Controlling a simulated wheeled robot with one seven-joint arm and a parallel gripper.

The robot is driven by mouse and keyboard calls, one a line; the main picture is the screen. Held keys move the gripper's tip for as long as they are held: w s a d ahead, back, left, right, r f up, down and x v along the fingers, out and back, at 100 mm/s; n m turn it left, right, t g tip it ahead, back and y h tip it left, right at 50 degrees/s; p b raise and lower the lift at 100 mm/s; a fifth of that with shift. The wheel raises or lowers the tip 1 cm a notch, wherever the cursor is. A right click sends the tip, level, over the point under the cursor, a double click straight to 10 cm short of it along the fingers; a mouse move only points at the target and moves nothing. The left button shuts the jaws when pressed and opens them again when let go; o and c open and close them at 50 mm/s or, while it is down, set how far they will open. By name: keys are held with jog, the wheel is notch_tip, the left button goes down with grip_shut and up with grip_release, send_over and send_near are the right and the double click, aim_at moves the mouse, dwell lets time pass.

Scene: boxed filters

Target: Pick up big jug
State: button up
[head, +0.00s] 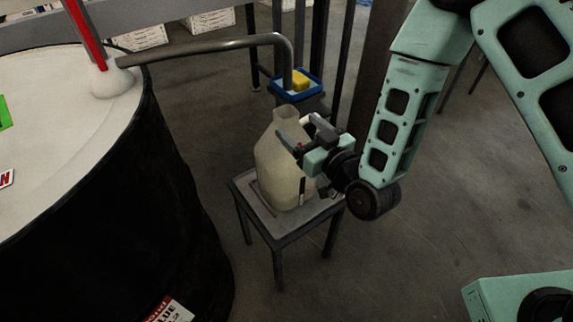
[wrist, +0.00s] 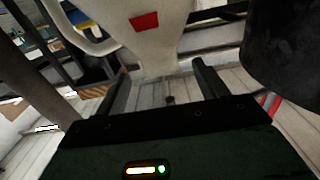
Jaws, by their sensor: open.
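The big jug (head: 277,168) is a pale, cream-coloured container standing upright on a small grey stool (head: 262,213). My gripper (head: 292,143) is at the jug's right side in the head view, near its upper part and handle. In the wrist view the jug (wrist: 150,35) fills the top middle, with a red patch on it and its handle at the upper left. The two dark fingers of my gripper (wrist: 160,85) are spread apart, with the jug just beyond them. I cannot tell whether a finger touches it. My gripper hides part of the jug's right side.
A large black drum (head: 110,200) with a white top stands at the left. A grey pipe (head: 215,47) bends down behind the jug. A blue tray with a yellow block (head: 300,80) is behind it. The floor to the right is open.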

aim_at(293, 121)
jog(key=x, duration=0.6)
jog(key=shift+c, duration=0.3)
grip_shut()
jog(key=shift+r, duration=0.15)
